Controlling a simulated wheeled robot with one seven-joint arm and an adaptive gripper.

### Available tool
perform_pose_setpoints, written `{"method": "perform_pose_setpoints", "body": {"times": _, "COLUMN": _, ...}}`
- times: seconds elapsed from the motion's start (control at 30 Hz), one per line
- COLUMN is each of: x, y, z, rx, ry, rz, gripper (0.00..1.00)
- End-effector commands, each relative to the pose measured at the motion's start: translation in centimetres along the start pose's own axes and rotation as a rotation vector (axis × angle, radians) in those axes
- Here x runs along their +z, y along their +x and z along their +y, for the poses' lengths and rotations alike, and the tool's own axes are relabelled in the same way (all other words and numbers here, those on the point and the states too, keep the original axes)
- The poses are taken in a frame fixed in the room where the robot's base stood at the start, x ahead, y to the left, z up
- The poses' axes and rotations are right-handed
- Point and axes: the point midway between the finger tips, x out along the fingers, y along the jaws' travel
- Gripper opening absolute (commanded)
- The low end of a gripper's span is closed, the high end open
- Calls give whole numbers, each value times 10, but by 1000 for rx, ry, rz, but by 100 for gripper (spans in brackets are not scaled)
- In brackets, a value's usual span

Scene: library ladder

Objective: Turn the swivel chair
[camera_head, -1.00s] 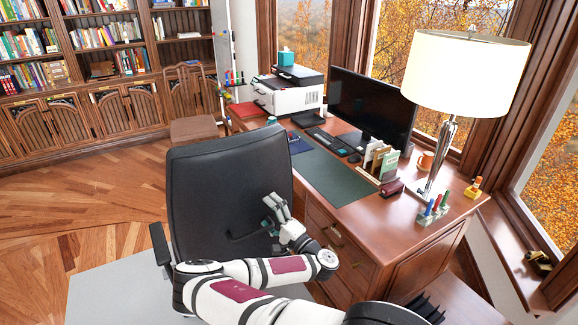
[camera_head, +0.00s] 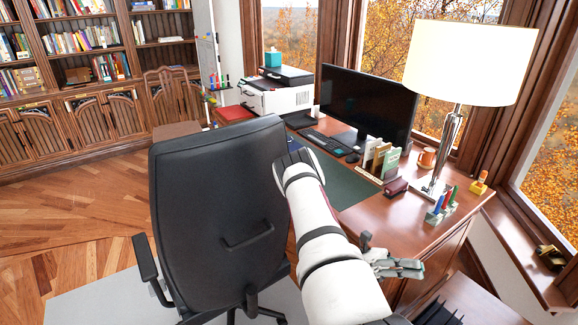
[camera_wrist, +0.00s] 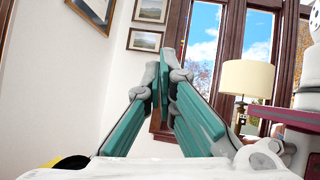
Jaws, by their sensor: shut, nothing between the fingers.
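The black swivel chair (camera_head: 205,205) stands upright in front of the desk, its back toward me in the head view. A loop handle (camera_head: 248,236) shows low on its backrest, and one armrest (camera_head: 146,258) shows at its left. My gripper (camera_head: 408,268) is to the right of the chair, beside the desk's front right part, apart from the chair. In the wrist view, my gripper (camera_wrist: 162,85) has its teal fingers shut with nothing between them. My arm passes in front of the chair's right edge. The chair is not seen in the wrist view.
A wooden chair (camera_head: 172,100) and bookshelves stand at the back left. The wooden floor (camera_head: 90,205) at left is open.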

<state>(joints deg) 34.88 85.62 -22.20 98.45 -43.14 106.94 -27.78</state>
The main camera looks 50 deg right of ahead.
Motion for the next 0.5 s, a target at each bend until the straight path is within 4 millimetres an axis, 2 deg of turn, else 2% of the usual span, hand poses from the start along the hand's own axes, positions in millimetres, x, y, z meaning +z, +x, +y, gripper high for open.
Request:
{"method": "perform_pose_setpoints", "body": {"times": 0.03, "x": -15, "y": -8, "z": -10, "rx": -85, "ry": -60, "rz": 97, "gripper": 0}}
{"method": "perform_pose_setpoints", "body": {"times": 0.1, "x": -32, "y": -19, "z": -26, "rx": -195, "ry": -141, "rz": 225, "gripper": 0}}
{"method": "perform_pose_setpoints", "body": {"times": 0.23, "x": -50, "y": -51, "z": -55, "rx": -401, "ry": -291, "rz": 464, "gripper": 0}}
{"method": "perform_pose_setpoints", "body": {"times": 0.37, "x": -50, "y": -95, "z": -77, "rx": -601, "ry": -437, "rz": 707, "gripper": 0}}
{"method": "perform_pose_setpoints", "body": {"times": 0.5, "x": -27, "y": -146, "z": -86, "rx": -808, "ry": -588, "rz": 974, "gripper": 0}}
